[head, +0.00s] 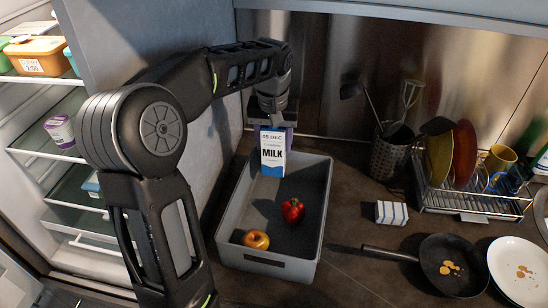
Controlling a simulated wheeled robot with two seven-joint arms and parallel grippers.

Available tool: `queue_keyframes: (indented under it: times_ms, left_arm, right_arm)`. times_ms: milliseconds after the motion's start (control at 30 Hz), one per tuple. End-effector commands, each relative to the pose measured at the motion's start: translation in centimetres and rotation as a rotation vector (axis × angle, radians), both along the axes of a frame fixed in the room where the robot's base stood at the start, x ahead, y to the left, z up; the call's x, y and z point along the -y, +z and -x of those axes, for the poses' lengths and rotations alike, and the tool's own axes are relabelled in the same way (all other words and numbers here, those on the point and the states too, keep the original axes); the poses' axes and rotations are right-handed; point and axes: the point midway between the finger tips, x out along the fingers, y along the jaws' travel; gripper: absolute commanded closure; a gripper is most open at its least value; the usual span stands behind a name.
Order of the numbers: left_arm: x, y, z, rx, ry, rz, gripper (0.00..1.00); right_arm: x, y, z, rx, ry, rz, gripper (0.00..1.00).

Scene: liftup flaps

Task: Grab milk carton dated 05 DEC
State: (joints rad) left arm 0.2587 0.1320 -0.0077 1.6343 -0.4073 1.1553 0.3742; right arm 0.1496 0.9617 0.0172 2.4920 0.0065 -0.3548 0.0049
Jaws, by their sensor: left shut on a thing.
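The milk carton (273,153) is white and blue with the word MILK and "05 DEC" printed near its top. It hangs upright over the back part of a grey bin (228,214). My left gripper (272,122) is shut on the top of the carton, with the arm reaching in from the left. Whether the carton's bottom touches the bin cannot be told. My right gripper is not in view.
The bin holds a red pepper (292,210) and a yellow apple-like fruit (256,240). An open fridge (40,120) stands left. A dish rack (470,200), utensil holder (396,150), striped block (392,213), pan (450,265) and plate (518,270) occupy the right counter.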

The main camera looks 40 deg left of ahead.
Motion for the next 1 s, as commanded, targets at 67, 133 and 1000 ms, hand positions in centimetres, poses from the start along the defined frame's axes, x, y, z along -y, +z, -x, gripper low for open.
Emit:
queue_keyframes:
  times_ms: [67,133,1000]
  left_arm:
    - [0.0,2.3,-0.2,0.008,-0.001,-0.002,1.00]
    - [0.0,4.1,-0.1,0.009,-0.001,-0.001,1.00]
    - [0.0,10.1,0.0,0.001,0.000,0.000,1.00]
  right_arm:
    - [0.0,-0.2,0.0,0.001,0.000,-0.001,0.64]
    - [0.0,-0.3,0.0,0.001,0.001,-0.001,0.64]
    - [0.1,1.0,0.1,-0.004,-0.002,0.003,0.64]
